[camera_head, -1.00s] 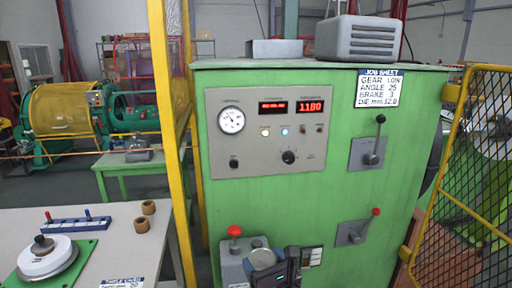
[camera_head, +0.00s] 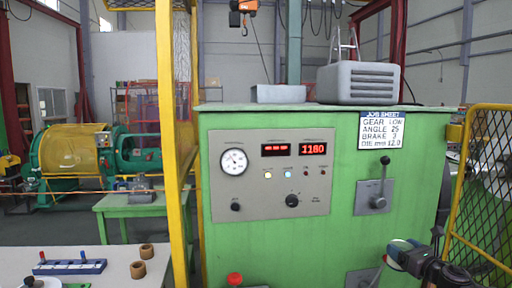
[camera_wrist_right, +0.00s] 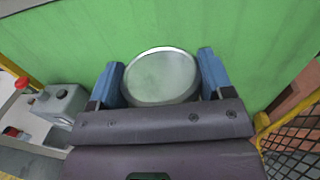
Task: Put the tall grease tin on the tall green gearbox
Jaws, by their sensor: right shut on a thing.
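The tall green gearbox (camera_head: 260,225) appears to be the large green cabinet with a control panel on its front and a flat top (camera_head: 420,108). My right gripper (camera_head: 405,252) is low in front of its right part, below the top. In the right wrist view the right gripper (camera_wrist_right: 160,80) has its blue fingers on either side of a round, grey-lidded tin (camera_wrist_right: 160,75), held in front of the green face. The tin's side and height are mostly hidden. My left gripper is not in view.
A grey vented box (camera_head: 358,83) and a flatter grey box (camera_head: 278,94) stand on the gearbox top; its right end looks clear. Levers (camera_head: 378,200) stick out of the front. A yellow mesh guard (camera_head: 480,190) stands at right and a yellow post (camera_head: 170,150) at left.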

